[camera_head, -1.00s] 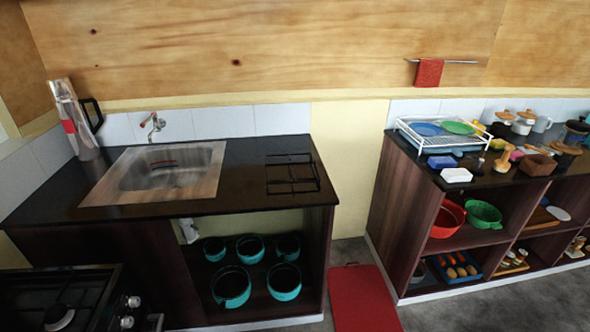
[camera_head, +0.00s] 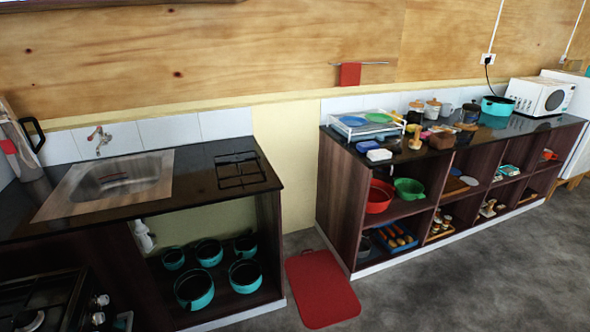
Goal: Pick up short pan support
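A black wire pan support (camera_head: 240,170) lies flat on the dark counter, to the right of the sink, near the counter's right end. It looks like a small rectangular grid of thin bars. Another dark grate sits on the gas stove (camera_head: 45,290) at the lower left, partly cut off by the frame. Neither of my grippers shows in the head view.
The sink (camera_head: 108,180) with its tap stands left of the pan support. Several teal pots (camera_head: 194,289) sit on the shelf below. A red mat (camera_head: 322,289) lies on the floor between the two counters. The right counter holds a dish rack (camera_head: 366,124), jars and a microwave (camera_head: 541,96). Grey floor at the lower right is clear.

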